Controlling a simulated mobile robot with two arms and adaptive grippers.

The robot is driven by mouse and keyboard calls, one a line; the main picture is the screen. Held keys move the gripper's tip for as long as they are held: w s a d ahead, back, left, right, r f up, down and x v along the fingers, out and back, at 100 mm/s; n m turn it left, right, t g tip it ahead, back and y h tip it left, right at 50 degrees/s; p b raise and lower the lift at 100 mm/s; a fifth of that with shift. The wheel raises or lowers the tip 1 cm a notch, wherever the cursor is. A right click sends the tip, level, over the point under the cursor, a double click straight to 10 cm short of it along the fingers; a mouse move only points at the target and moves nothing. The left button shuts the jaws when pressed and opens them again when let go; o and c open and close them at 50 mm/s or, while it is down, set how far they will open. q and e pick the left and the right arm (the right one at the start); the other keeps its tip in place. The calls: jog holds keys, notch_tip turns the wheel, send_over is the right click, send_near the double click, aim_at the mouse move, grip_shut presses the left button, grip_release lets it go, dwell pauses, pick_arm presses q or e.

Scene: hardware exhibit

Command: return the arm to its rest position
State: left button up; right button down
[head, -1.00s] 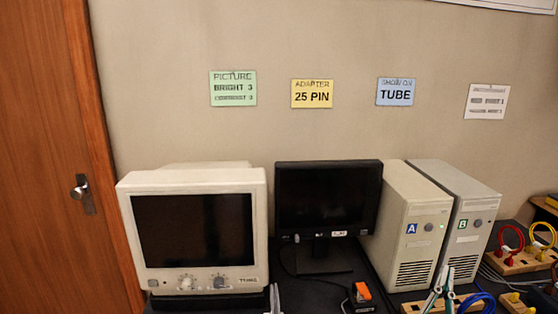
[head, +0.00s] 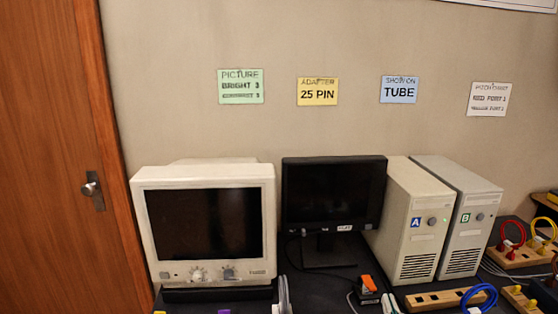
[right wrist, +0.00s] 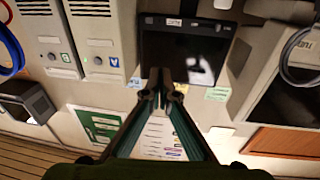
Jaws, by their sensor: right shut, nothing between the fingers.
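My right gripper (right wrist: 160,80) shows in the right wrist view with its two fingertips together and nothing between them. That view looks upside down, and the fingers overlap the lower edge of the dark flat monitor in the picture. In the head view I cannot clearly make out the right gripper. My left gripper is not in view. The flat monitor (head: 331,193) stands between the beige tube monitor (head: 204,222) and the computer towers. The tube monitor's screen is dark.
Tower A (head: 413,235) and tower B (head: 466,231) stand right of the flat monitor. An orange and black item (head: 368,286) lies in front. A wooden block (head: 438,299), a blue cable (head: 483,293) and red and yellow cables are at right. A wooden door (head: 48,170) is at left.

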jog(key=s+a+f+g, duration=0.1)
jog(key=f, duration=0.1)
jog(key=s+a+f+n+g+y, duration=0.1)
jog(key=s+a+f, duration=0.1)
jog(key=s+a+f+n+g+y, duration=0.1)
jog(key=s+f+g, duration=0.1)
jog(key=shift+a+f, duration=0.35)
jog(key=shift+f, duration=0.05)
jog(key=s+f+g, duration=0.3)
jog(key=s+g, duration=0.1)
jog(key=s, duration=0.5)
jog(key=s+f+g+h, duration=0.1)
jog(key=s+f+g, duration=0.25)
jog(key=s, duration=0.45)
jog(key=s+f+g, duration=0.4)
jog(key=s, duration=0.5)
notch_tip(320, 180, down, 26)
jog(key=s, duration=0.2)
jog(key=s+d+f+n+g, duration=0.1)
jog(key=s+d+f+g, duration=0.1)
jog(key=s+f, duration=1.4)
jog(key=shift+s+d+f, duration=0.15)
jog(key=shift+s+d, duration=0.2)
jog(key=shift+s, duration=0.05)
